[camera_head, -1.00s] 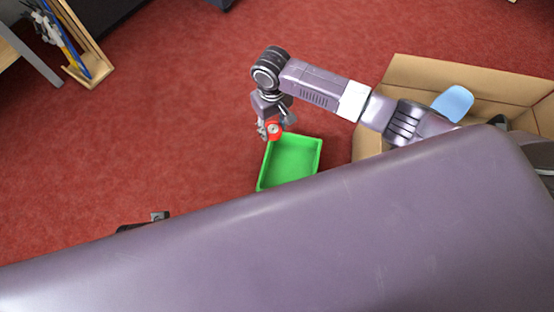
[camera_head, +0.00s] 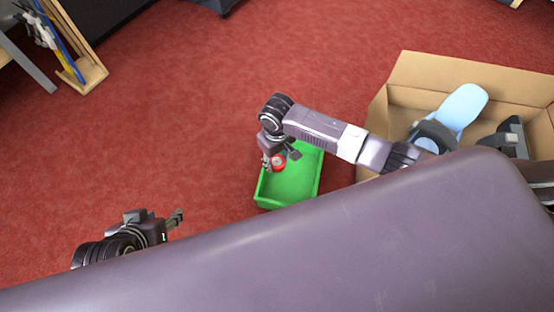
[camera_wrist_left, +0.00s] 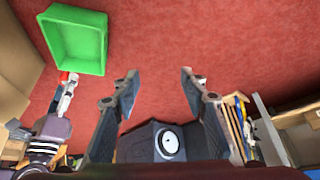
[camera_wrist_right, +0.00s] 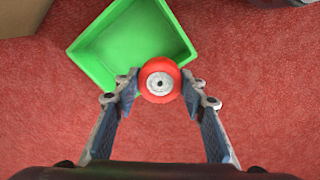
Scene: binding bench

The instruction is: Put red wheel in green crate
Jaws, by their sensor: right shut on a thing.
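The red wheel (camera_head: 279,163) is a small round disc with a grey hub. My right gripper (camera_wrist_right: 160,84) is shut on the red wheel (camera_wrist_right: 158,74), one finger on each side. The green crate (camera_head: 299,184) is an open, shallow box on the red floor. In the head view the wheel overlaps the crate's left part; in the right wrist view it overlaps the near corner of the crate (camera_wrist_right: 122,48). Its height above the crate is hard to tell. My left gripper (camera_wrist_left: 160,75) is open and empty, left of the crate and apart from it.
A cardboard box (camera_head: 430,68) with a light blue item (camera_head: 462,105) stands right of the crate. A wooden rack (camera_head: 88,72) stands at the upper left. My own large purple body part hides the near area. The carpet between rack and crate is clear.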

